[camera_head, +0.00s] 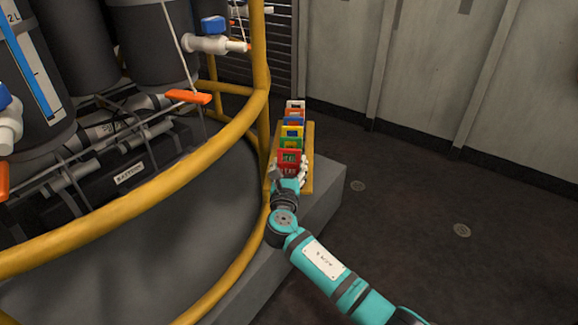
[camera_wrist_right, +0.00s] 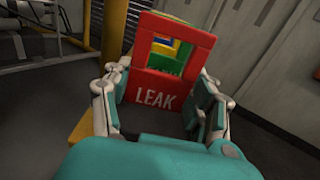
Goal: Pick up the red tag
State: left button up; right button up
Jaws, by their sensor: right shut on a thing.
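The red tag (camera_head: 290,157) is at the near end of a row of coloured tags in the head view. In the right wrist view the red tag (camera_wrist_right: 157,90) stands upright, has a window cut in its upper part and reads "LEAK". My right gripper (camera_head: 288,178) is shut on the red tag, with one finger on each side of it; the gripper (camera_wrist_right: 160,112) also shows in the wrist view. I cannot tell whether the tag is lifted off its holder. My left gripper is not in view.
Green, yellow, blue and white tags (camera_head: 294,112) stand behind the red one on a yellow holder (camera_head: 309,160). The holder sits on a grey block (camera_head: 325,185). A yellow rail (camera_head: 190,190) curves close on the left. Open floor (camera_head: 430,190) lies to the right.

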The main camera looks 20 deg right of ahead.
jog(key=shift+c, duration=0.6)
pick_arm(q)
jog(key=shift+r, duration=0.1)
pick_arm(e)
jog(key=shift+r, duration=0.1)
notch_tip(320, 180, up, 4)
jog(key=shift+f+p, duration=0.1)
jog(key=shift+p, duration=1)
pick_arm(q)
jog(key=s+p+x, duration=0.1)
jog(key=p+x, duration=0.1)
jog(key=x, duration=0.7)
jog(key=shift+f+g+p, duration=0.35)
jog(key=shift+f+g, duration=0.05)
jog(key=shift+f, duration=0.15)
pick_arm(e)
jog(key=w+a+r+v, duration=0.1)
jog(key=a+v, duration=0.2)
jog(key=v, duration=1.2)
jog(key=shift+a, duration=0.35)
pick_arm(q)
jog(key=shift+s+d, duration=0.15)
